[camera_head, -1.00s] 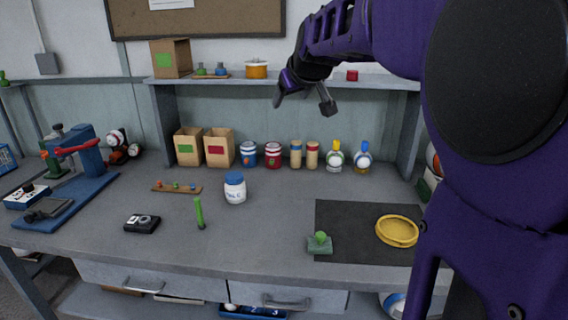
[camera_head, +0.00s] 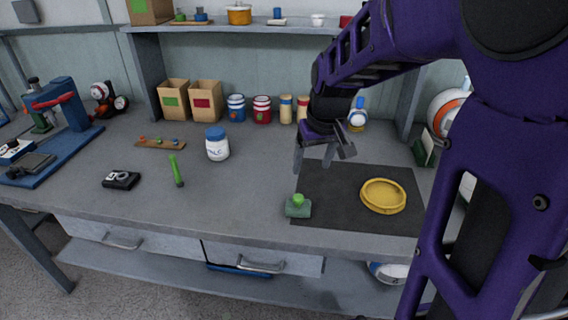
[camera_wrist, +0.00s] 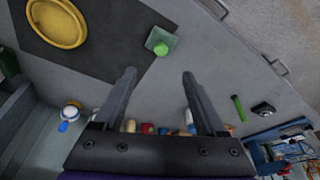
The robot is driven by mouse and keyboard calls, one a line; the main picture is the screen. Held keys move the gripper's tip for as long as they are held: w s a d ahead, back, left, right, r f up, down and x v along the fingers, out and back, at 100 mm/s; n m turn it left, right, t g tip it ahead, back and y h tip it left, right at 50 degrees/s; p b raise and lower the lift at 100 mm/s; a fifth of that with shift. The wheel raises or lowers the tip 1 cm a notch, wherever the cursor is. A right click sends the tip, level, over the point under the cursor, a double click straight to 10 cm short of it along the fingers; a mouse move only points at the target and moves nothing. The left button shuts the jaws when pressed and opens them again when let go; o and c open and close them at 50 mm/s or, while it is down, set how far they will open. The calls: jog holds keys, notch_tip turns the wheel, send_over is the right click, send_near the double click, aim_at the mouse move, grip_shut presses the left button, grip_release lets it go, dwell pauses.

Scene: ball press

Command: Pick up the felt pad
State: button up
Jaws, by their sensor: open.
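The felt pad (camera_head: 298,210) appears to be the small grey-green block with a round bright green knob on top. It sits upright at the left front edge of the dark mat (camera_head: 335,180). In the wrist view the pad (camera_wrist: 158,43) lies just beyond the fingertips, about midway between them. My gripper (camera_head: 313,162) is open and empty, above the bench and behind the pad, apart from it. Both fingers also show in the wrist view (camera_wrist: 158,75).
A yellow round dish (camera_head: 383,196) lies on the mat right of the pad. Jars and boxes line the back under a shelf. Bench around the pad is clear.

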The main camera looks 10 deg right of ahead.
jog(key=b, duration=0.2)
send_over(299, 197)
jog(key=s, duration=0.3)
jog(key=f, duration=1)
jog(key=shift+w+d+f, duration=0.15)
jog(key=shift+d, duration=0.15)
jog(key=shift+w+a+b+x, duration=0.1)
jog(key=shift+w+b+x, duration=0.1)
jog(key=shift+x, duration=0.7)
jog(key=shift+w+a+b+x, duration=0.1)
jog(key=shift+b+x, duration=0.1)
jog(key=shift+x, duration=0.7)
jog(key=shift+w+a+b+x, duration=0.1)
jog(key=shift+w+b+x, duration=0.1)
jog(key=shift+x, duration=0.7)
grip_shut()
jog(key=shift+d, duration=0.1)
